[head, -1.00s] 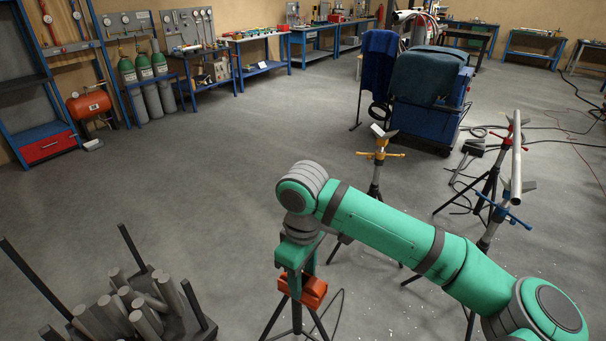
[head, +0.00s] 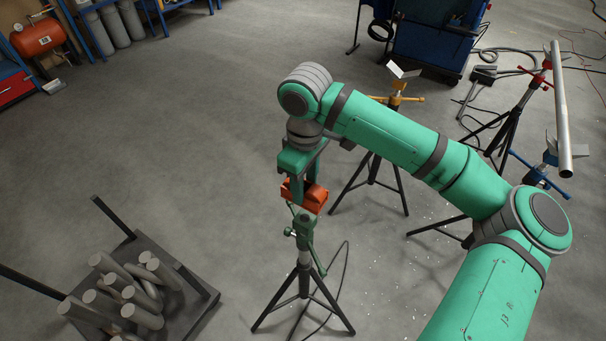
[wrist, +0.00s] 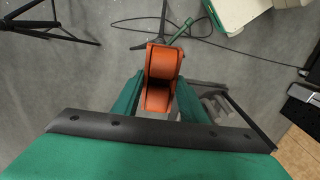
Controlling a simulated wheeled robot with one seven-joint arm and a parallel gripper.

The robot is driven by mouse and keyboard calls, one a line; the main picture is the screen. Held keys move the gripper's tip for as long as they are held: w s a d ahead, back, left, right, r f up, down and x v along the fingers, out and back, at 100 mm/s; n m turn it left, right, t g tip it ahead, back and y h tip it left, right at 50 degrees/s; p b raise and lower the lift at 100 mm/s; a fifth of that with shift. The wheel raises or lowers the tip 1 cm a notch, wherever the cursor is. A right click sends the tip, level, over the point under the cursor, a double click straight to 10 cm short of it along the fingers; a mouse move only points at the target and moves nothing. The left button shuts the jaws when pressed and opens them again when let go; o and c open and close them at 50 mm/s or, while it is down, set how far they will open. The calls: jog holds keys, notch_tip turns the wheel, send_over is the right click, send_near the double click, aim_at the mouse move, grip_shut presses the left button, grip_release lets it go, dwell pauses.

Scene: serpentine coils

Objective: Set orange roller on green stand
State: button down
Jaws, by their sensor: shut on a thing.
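The orange roller (head: 312,197) is held between the fingers of my gripper (head: 303,184) in the head view. The green stand (head: 304,232), a tripod with a green head, is directly below the roller. The roller is at or just above the top of the stand; I cannot tell whether they touch. In the wrist view the orange roller (wrist: 161,75) sits between the two green fingers of my gripper (wrist: 160,95). There, part of the green stand (wrist: 180,32) shows past the roller, mostly hidden by it.
A pallet of grey cylinders (head: 130,295) with upright posts stands at lower left. A yellow-topped tripod (head: 395,98) is behind my arm. Red (head: 535,82) and blue (head: 540,178) stands hold a pipe (head: 561,115) at right. A cable (head: 335,290) lies by the green stand.

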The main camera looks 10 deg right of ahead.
aim_at(305, 208)
jog(key=shift+d+f, duration=0.1)
jog(key=shift+f, duration=2.2)
jog(key=shift+f, duration=0.3)
jog(key=shift+f, duration=1.05)
jog(key=shift+s+f, duration=0.1)
jog(key=shift+f, duration=1)
jog(key=c, duration=1)
grip_release()
notch_tip(305, 208, up, 11)
jog(key=shift+f, duration=0.1)
